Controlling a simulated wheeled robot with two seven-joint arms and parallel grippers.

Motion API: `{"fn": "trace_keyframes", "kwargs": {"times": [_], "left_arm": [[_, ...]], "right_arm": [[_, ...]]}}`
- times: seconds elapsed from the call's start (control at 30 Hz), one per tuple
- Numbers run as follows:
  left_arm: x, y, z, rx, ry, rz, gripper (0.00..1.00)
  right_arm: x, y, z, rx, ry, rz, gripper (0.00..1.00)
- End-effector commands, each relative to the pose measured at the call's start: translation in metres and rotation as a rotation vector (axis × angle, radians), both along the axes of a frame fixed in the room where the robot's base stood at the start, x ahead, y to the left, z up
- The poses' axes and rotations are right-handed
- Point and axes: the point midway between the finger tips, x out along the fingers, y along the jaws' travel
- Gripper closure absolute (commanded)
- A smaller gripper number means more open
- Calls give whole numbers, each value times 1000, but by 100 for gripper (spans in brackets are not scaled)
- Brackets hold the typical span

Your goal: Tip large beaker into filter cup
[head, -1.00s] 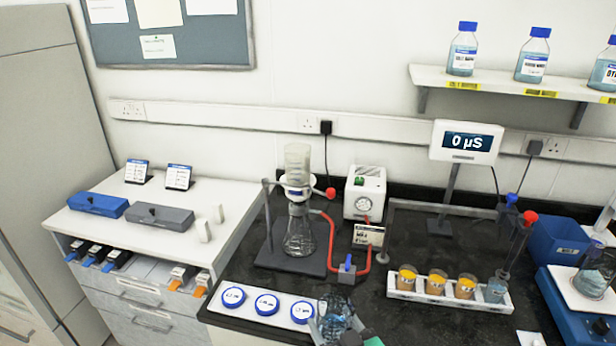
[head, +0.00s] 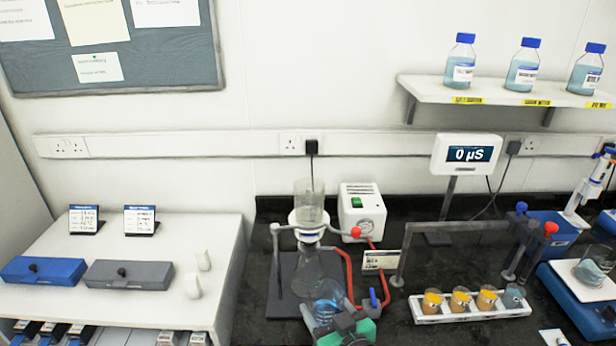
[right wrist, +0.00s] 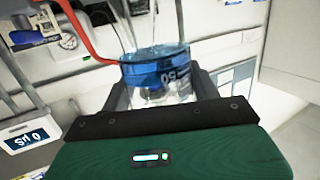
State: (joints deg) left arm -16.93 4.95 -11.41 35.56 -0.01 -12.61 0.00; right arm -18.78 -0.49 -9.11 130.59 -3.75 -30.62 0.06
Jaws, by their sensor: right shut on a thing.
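The filter cup (head: 310,197) is a clear cylinder on a white collar, clamped above a glass flask (head: 318,268) on a dark stand. My right gripper (head: 335,318) is shut on the large beaker (head: 326,294), which holds blue liquid. The beaker is in front of and below the cup, overlapping the flask's lower part in the head view. In the right wrist view the beaker (right wrist: 155,75) sits between the fingers (right wrist: 160,95), with blue liquid and printed marks visible. My left gripper is out of view.
A red hose (head: 348,272) runs from the flask to the white pump (head: 362,212). A white rack (head: 470,309) of small cups is farther right. Blue and grey boxes (head: 128,274) lie left.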

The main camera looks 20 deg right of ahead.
Motion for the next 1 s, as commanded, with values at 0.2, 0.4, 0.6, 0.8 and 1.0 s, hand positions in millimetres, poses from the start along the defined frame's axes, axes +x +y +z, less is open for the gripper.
{"fn": "trace_keyframes", "kwargs": {"times": [0.2, 0.4, 0.6, 0.8, 1.0], "left_arm": [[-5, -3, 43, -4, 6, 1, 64], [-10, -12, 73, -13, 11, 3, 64], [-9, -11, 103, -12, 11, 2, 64], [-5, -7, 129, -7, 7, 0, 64], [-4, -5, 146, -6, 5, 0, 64]], "right_arm": [[30, 29, 51, -3, -3, 105, 65], [53, 53, 86, -4, -2, 192, 65], [75, 71, 120, -4, -2, 269, 65], [94, 84, 149, -3, -1, 329, 65], [107, 90, 166, -1, 0, 367, 65]]}}
